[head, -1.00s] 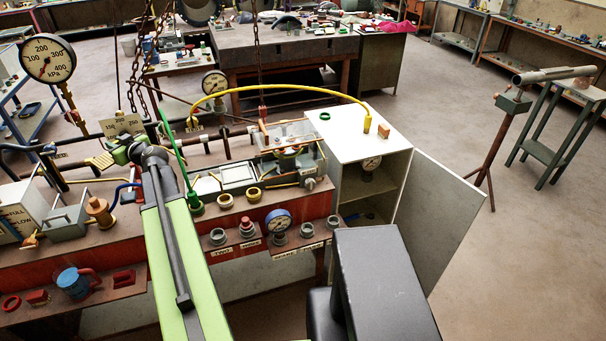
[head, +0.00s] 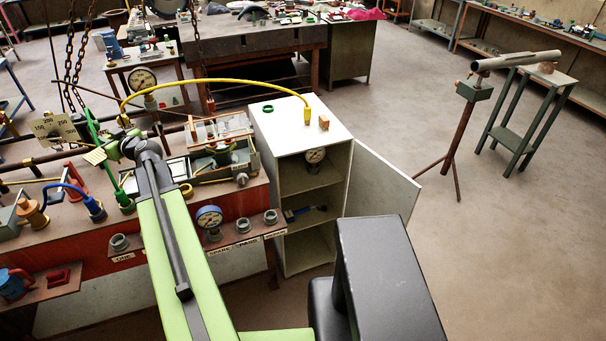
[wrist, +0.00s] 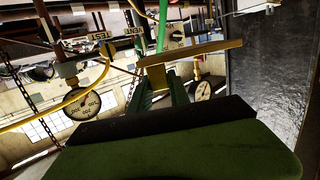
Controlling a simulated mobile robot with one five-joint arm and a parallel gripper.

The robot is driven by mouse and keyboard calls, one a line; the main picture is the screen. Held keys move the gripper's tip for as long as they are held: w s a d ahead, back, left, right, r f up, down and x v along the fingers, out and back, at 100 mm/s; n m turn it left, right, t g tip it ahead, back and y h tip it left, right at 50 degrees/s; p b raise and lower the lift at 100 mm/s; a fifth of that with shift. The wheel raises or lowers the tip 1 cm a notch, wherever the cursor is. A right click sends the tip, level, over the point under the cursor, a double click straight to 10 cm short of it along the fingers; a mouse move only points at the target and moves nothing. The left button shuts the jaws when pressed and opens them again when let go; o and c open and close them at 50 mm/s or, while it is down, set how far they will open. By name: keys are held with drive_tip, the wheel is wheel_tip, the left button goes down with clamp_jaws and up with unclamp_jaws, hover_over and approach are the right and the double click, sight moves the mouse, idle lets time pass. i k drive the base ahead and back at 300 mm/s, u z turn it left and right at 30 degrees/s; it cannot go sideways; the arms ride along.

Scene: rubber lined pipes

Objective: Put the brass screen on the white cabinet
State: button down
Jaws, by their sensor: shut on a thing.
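The brass screen (wrist: 190,54) shows in the wrist view as a flat brass-coloured strip, seen nearly edge-on. My gripper (wrist: 163,88) is shut on its short yellow stem with green fingers. In the head view my gripper (head: 116,150) is over the bench, left of the cabinet, with the small pale-yellow screen (head: 95,156) at its tip. The white cabinet (head: 290,128) stands right of the bench, its door open to the right. On its top are a green ring (head: 267,110), a yellow hose fitting (head: 307,116) and a small orange block (head: 324,122).
A yellow hose (head: 215,82) arches from the bench to the cabinet top. Chains (head: 75,60) hang near my gripper. The open door (head: 380,182) juts right. Floor is clear between it and the tripod stand (head: 455,140).

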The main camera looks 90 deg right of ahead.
sight(294, 177)
drive_tip(key=z, duration=4.3)
drive_tip(key=i, duration=0.1)
drive_tip(key=u, duration=2.95)
drive_tip(key=i, duration=0.25)
drive_tip(key=z, duration=0.1)
